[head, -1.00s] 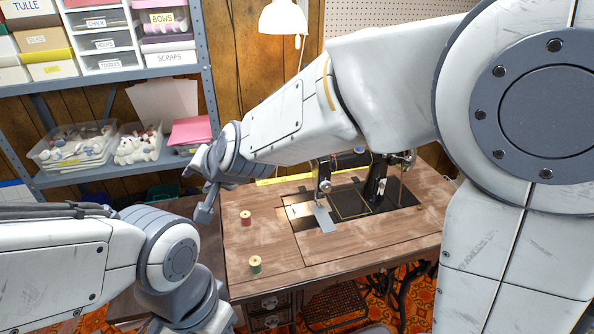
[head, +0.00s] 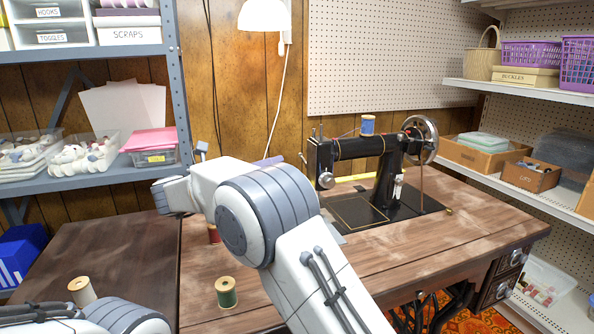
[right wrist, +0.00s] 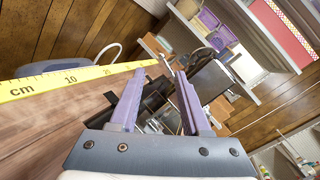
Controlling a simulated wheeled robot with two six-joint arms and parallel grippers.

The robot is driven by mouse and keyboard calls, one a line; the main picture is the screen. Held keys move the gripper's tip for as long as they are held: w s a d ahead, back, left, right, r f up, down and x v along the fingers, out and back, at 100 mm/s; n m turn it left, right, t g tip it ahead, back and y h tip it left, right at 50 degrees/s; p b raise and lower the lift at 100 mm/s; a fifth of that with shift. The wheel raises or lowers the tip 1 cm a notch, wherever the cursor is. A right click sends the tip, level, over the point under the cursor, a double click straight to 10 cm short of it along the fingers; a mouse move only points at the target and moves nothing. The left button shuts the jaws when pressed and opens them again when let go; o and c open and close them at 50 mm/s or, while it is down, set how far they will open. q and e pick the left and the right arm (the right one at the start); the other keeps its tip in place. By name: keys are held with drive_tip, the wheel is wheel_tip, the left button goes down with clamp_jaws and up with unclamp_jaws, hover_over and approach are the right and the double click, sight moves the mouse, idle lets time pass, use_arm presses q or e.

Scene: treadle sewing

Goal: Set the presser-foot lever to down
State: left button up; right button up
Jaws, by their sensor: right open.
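The black sewing machine (head: 378,180) stands on the wooden treadle table, with its needle head (head: 322,160) at the left end. The presser-foot lever cannot be made out in the head view. My right gripper (head: 268,161) is left of the needle head, mostly hidden behind my own forearm. In the right wrist view my right gripper (right wrist: 158,75) is open, its two lavender fingers apart and nothing clearly held. Dark and metal parts of the machine (right wrist: 212,82) show beyond and beside the fingers. My left arm shows at the bottom left; its gripper is out of view.
A green thread spool (head: 226,293), a partly hidden red spool (head: 213,234) and a pale spool (head: 82,291) stand left of the machine. A blue spool (head: 368,124) sits on top. The table's front right is clear.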

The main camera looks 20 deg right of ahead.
sight(300, 155)
drive_tip(key=b+x, duration=0.1)
drive_tip(key=x, duration=0.9)
drive_tip(key=shift+d, duration=0.25)
